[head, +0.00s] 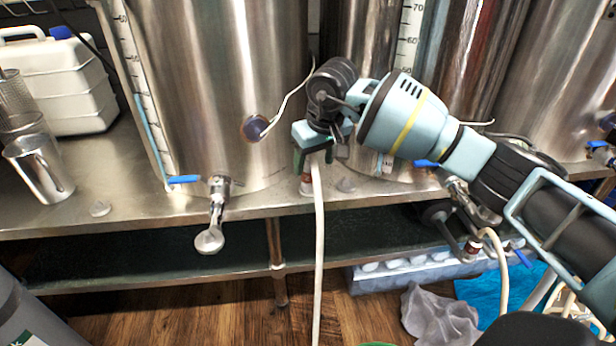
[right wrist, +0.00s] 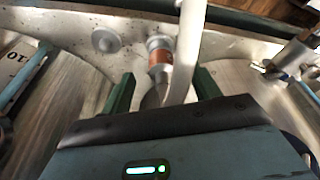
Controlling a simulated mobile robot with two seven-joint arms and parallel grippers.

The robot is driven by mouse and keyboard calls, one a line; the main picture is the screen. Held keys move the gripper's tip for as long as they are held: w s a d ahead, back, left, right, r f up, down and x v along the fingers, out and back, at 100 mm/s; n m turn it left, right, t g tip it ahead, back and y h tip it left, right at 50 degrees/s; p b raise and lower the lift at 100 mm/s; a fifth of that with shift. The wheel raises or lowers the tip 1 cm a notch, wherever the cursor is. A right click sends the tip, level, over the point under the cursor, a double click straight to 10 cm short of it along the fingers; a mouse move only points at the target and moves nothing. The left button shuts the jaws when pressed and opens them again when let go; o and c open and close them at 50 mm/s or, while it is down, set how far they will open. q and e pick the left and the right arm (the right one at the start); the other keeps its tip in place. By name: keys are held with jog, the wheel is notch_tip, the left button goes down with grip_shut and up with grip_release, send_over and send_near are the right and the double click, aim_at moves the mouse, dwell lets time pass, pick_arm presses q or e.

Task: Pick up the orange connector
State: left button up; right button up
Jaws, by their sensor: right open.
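The orange connector (head: 306,184) sits on the steel bench top near its front edge, by the pale hose (head: 319,250) that hangs down past the edge. In the right wrist view the orange connector (right wrist: 160,60) has a pale metal end and lies just beyond the gap between my fingers. The hose (right wrist: 187,50) passes close beside it and runs between the fingers. My right gripper (head: 314,158) is above the connector, pointing down. In the wrist view the right gripper (right wrist: 163,88) has its two green fingers apart, with nothing clamped. My left gripper is not in view.
Large steel kettles (head: 215,90) stand behind, close to my right arm. A valve (head: 214,220) juts over the bench edge to the left. A small grey cap (head: 345,185) lies beside the connector. Another reddish connector (head: 472,247) is at the lower right hose.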

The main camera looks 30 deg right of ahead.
aim_at(310, 168)
jog(key=shift+w+f, duration=0.1)
jog(key=b+x, duration=0.1)
jog(key=x, duration=0.1)
jog(key=w+b+x, duration=0.1)
jog(key=x, duration=0.1)
jog(key=shift+w+f+b, duration=0.15)
jog(key=shift+f+b, duration=0.15)
jog(key=shift+f, duration=0.1)
jog(key=shift+r, duration=0.1)
jog(key=c, duration=1.1)
